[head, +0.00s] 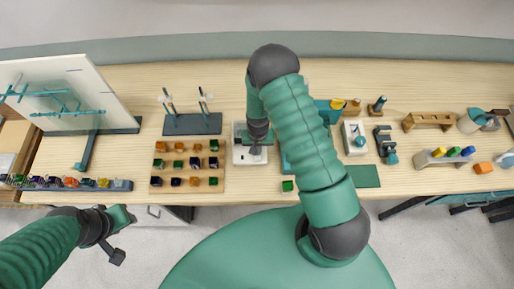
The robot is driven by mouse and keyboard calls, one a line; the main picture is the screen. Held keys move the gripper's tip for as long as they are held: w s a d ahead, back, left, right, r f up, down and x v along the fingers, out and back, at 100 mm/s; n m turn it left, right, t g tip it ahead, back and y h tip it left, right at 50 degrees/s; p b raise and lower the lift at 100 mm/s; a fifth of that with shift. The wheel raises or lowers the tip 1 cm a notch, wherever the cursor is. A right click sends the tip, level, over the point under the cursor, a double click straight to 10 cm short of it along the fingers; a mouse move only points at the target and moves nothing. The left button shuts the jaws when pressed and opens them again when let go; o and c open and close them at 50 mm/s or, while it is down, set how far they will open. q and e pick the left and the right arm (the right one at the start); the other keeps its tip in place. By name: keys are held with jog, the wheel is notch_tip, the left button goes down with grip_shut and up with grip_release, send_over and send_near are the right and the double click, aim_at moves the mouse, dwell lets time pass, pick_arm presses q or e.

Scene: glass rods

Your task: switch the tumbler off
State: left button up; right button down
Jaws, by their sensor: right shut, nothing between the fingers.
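A small white box-like device (241,157), which looks like the tumbler, sits on the wooden table at the centre. My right gripper (256,150) points down over it, shut and empty, with its tip at or just above the device's front part. The gripper and wrist hide part of the device. I cannot make out its switch or tell whether the tip touches it. My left gripper (121,237) is in front of the table's edge at lower left, its fingers apart and empty.
Left of the device are a block board (153,184) and a dark stand with two upright rods (193,125). A green cube (288,186) lies near the front edge. Another white device (354,149) with a teal knob stands to the right. My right arm covers the table's middle.

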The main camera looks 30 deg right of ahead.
jog(key=shift+s+a+r, duration=0.1)
jog(key=shift+s+r, duration=0.1)
jog(key=shift+s, duration=0.1)
pick_arm(q)
jog(key=shift+r, duration=0.2)
pick_arm(e)
jog(key=shift+a, duration=0.2)
pick_arm(q)
jog(key=shift+a, duration=0.15)
pick_arm(e)
jog(key=shift+a, duration=0.1)
